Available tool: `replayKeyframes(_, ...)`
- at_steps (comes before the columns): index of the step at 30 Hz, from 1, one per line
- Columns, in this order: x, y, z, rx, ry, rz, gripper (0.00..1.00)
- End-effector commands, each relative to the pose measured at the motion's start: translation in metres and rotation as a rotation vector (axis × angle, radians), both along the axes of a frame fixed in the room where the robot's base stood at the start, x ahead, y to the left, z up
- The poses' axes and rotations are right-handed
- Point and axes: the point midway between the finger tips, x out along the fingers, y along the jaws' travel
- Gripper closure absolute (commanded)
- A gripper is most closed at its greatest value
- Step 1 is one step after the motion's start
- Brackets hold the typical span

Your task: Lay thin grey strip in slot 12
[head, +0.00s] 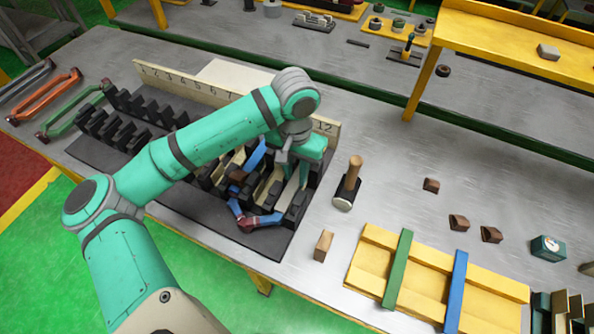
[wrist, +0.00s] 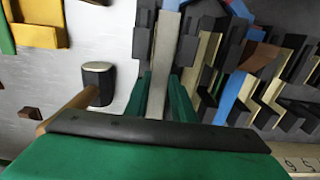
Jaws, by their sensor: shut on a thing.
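My gripper (head: 303,168) is at the right end of the black slotted stator block (head: 190,205), near the number 12 (head: 323,127) on the cream number board. In the wrist view, my gripper's green fingers (wrist: 160,100) are shut on the thin grey strip (wrist: 161,60). The strip points away from the fingers, lined up between dark teeth at the end of the row. I cannot tell whether it is inside the slot or just above it. A blue coil (head: 265,218) with a reddish-brown part lies across nearby slots, beside cream strips (wrist: 204,62). My arm hides part of the block.
A wooden block (head: 323,246), brown wedges (head: 431,185) and a yellow pallet (head: 372,262) lie further right. Bare table separates them.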

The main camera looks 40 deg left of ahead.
Motion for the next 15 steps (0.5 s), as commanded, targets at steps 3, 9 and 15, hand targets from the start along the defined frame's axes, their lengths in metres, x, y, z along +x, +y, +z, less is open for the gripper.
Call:
replayKeyframes(3, 0.0004, -0.0006, -0.0009, 0.000, 0.000, -0.001, 1.00)
replayKeyframes(9, 0.0012, -0.0019, -0.0009, 0.000, 0.000, -0.004, 1.00)
replayKeyframes(15, 0.0014, -0.0022, -0.0009, 0.000, 0.000, -0.005, 0.56)
